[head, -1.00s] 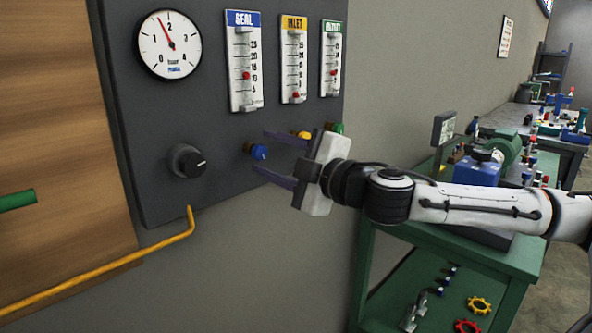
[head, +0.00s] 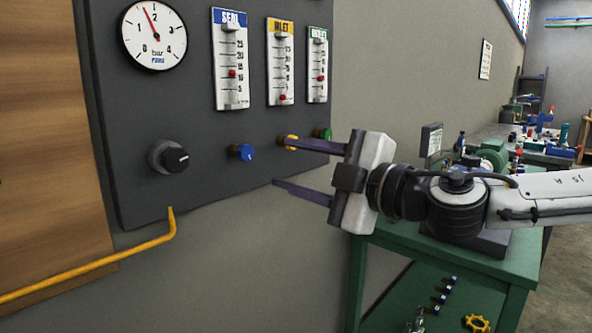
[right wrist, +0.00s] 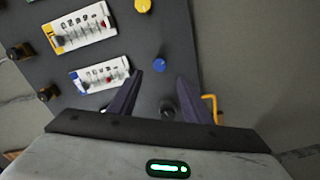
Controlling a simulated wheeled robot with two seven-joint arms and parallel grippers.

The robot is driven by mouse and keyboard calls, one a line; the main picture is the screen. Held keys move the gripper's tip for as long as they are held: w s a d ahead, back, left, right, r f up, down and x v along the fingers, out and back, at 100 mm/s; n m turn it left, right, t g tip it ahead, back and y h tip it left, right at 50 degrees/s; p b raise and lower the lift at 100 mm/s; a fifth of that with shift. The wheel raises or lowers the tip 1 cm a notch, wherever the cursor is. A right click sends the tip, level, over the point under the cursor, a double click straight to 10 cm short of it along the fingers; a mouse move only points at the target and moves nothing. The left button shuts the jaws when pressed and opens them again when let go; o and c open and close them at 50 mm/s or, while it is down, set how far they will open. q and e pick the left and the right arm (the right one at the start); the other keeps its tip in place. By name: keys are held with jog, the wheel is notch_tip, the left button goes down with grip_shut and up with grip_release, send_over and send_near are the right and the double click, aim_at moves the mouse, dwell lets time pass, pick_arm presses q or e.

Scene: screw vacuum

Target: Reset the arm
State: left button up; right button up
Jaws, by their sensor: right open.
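My right gripper (head: 281,163) is open and empty in front of the dark panel (head: 160,100), its two fingers apart and pointing left. In the head view its upper finger overlaps the area by the yellow knob (head: 291,141). The blue knob (head: 243,152) is clear to the left of the fingers. The green knob (head: 323,134) is just above the upper finger. In the right wrist view the open fingers (right wrist: 155,85) point toward the panel, with the blue knob (right wrist: 159,65) seen between their tips. My left gripper is not in view.
A pressure gauge (head: 153,36) and a black knob (head: 170,157) are on the panel's left, with SEAL (head: 231,60), INLET (head: 280,62) and a third flow meter (head: 318,65) above. A yellow pipe (head: 90,278) runs below. A green cart (head: 450,270) stands at right.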

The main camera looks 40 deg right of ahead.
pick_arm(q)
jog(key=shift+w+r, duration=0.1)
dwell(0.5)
